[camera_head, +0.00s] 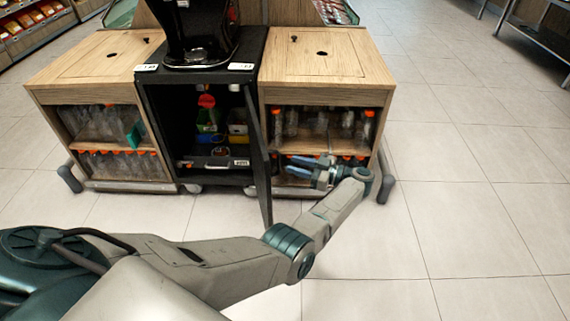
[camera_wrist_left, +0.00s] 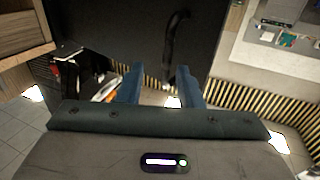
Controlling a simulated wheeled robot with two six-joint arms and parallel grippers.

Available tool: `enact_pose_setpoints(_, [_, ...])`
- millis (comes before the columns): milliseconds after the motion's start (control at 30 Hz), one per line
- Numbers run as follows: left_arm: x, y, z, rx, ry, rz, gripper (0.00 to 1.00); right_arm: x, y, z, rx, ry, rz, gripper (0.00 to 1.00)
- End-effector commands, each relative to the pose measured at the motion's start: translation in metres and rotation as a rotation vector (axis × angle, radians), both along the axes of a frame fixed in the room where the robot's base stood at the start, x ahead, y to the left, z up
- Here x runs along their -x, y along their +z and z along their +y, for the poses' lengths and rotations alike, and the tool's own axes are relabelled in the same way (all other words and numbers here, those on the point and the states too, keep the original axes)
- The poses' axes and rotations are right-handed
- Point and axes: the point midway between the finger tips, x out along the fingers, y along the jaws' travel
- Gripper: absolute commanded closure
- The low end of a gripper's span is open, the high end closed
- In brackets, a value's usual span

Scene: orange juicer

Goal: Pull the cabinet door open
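The black cabinet (camera_head: 150,100) stands in the middle between two wooden units. Its door (camera_head: 258,150) is swung out toward me and seen nearly edge-on at the cabinet's right side, so the inside shows. My left gripper (camera_head: 308,166) is to the right of the door, fingers pointing left at its outer face. In the left wrist view, its two blue fingers (camera_wrist_left: 160,88) are apart, with the dark door panel (camera_wrist_left: 110,30) ahead. A black curved handle (camera_wrist_left: 176,48) shows on the panel, beyond and between the fingertips; I cannot tell whether they touch it. My right gripper is not in view.
Bottles and coloured items (camera_head: 208,118) are inside the cabinet. A black machine (camera_head: 195,35) stands on top. Wooden units with bottles stand at left (camera_head: 100,70) and right (camera_head: 330,65). The tiled floor (camera_head: 470,210) at right is clear.

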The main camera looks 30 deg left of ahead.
Motion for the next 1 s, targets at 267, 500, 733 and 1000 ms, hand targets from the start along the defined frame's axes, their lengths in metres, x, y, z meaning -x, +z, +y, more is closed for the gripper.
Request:
enact_pose_setpoints(267, [-0.008, -0.001, -0.045, 0.000, -0.001, -0.001, 0.67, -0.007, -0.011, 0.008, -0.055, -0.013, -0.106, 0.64])
enact_pose_setpoints(500, [-0.009, 0.000, -0.053, -0.002, 0.001, -0.001, 0.67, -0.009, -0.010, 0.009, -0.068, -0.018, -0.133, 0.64])
enact_pose_setpoints(733, [-0.009, 0.000, -0.053, -0.001, 0.001, -0.001, 0.67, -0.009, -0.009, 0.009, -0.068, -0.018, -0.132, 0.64])
enact_pose_setpoints(1000, [-0.011, -0.008, -0.044, -0.015, -0.055, -0.043, 0.67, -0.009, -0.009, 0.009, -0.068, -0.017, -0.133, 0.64])
